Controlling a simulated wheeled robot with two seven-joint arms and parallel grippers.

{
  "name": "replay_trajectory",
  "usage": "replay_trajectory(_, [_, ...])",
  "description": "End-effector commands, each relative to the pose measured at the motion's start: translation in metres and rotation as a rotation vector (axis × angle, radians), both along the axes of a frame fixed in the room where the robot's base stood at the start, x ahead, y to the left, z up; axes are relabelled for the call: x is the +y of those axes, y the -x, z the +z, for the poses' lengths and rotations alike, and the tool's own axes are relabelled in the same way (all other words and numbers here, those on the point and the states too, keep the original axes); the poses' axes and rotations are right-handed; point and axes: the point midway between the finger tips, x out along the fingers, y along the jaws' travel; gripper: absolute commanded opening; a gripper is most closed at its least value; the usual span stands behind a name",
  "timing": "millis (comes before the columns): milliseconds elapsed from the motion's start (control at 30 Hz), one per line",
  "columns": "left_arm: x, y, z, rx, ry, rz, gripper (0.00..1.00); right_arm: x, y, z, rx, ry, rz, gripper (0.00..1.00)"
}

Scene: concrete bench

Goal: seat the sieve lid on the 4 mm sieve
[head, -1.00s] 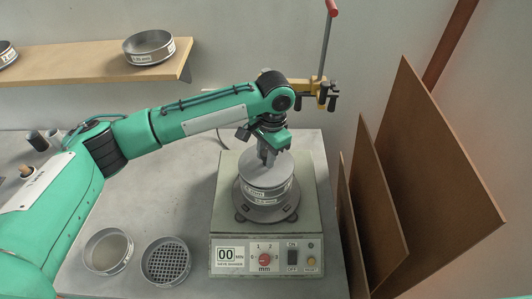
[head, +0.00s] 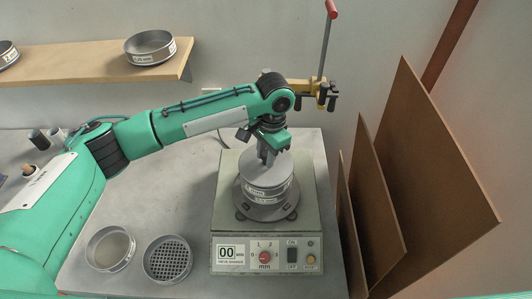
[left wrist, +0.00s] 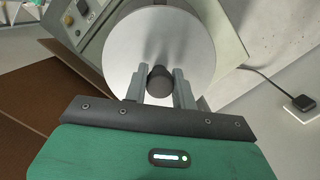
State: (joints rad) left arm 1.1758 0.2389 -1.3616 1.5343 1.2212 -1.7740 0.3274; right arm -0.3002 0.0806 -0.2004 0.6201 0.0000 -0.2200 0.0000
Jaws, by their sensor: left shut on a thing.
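The sieve lid (head: 262,171) is a flat grey metal disc with a dark round knob (left wrist: 157,78). My left gripper (head: 267,153) is shut on the knob, with one finger on each side of it in the left wrist view (left wrist: 160,88). The lid is at the top of the sieve stack on the shaker. The labelled 4 mm sieve (head: 267,190) is right below the lid; I cannot tell whether the lid is fully down on it. The lid looks about level. My right gripper is not in view.
The sieve shaker (head: 226,221) stands on the concrete bench (head: 185,210). Two loose sieves, one fine (head: 110,249) and one coarse (head: 168,260), lie at its left. Brown boards (head: 425,160) lean at the right. A shelf (head: 95,66) holds more sieves.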

Motion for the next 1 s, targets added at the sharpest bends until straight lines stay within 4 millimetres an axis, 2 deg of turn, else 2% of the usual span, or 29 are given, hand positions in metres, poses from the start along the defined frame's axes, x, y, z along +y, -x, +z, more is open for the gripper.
replay_trajectory(1000, [0.000,0.000,-0.011,0.000,0.000,0.000,0.00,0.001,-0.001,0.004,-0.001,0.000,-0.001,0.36])
